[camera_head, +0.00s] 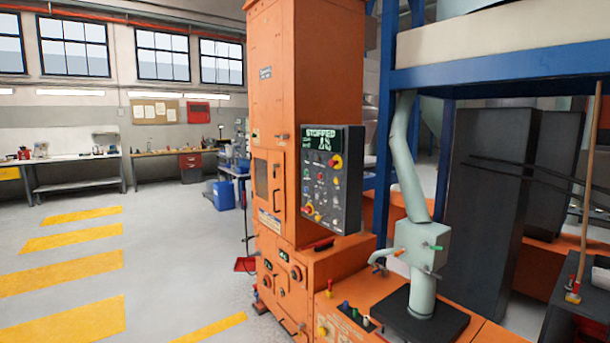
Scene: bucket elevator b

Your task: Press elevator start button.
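The orange bucket elevator (330,70) stands upright in the middle of the view. A dark control panel (348,178) is mounted on its side, facing left toward me. Its green display (321,138) reads "STOPPED". Several small buttons and knobs sit below the display, with a larger red and yellow knob (335,161) at the upper right and another (308,210) at the lower left. The labels are too small to read, so I cannot tell which one is the start button. My gripper is not in view.
A pale green pipe and box (420,245) stand right of the panel, on an orange base with small coloured controls (355,314). A blue steel frame (384,110) rises behind. Open grey floor (170,270) with yellow stripes lies left. Workbenches (75,158) line the far wall.

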